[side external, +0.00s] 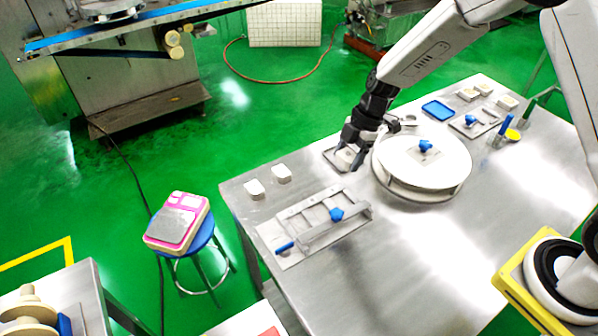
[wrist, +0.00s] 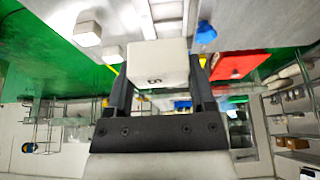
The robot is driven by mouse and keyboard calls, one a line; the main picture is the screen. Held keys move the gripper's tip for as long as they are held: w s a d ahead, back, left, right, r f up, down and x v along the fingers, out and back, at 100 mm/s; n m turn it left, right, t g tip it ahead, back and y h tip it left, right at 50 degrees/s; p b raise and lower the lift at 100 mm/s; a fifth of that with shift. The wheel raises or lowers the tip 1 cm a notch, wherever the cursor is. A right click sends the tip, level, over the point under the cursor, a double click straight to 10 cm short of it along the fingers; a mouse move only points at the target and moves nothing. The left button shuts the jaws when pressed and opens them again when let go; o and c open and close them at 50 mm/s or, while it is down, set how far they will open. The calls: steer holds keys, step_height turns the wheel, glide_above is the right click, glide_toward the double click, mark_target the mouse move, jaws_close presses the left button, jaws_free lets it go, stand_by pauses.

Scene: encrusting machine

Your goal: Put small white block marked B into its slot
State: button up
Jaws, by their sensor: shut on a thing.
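My gripper (side external: 352,150) is shut on a small white block (wrist: 160,62), held between both fingers in the wrist view. A dark mark, apparently a letter B turned on its side, shows on the block's near face.
Two other white blocks (side external: 255,189) (side external: 281,173) stand near the table's left edge. A metal fixture with a blue knob (side external: 337,214) lies in front of them. A blue tray (side external: 438,110) and several pale blocks are at the back right.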

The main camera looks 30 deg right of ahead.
steer(key=w+a+f, duration=0.1)
steer(key=w+a, duration=0.5)
steer(key=a, duration=0.1)
steer(key=shift+a+f, duration=0.15)
steer(key=shift+f, duration=0.05)
steer(key=shift+s, duration=0.15)
glide_above(318, 216)
steer(key=d, duration=0.1)
steer(key=shift+f, duration=4.2)
steer(key=shift+f, duration=1.3)
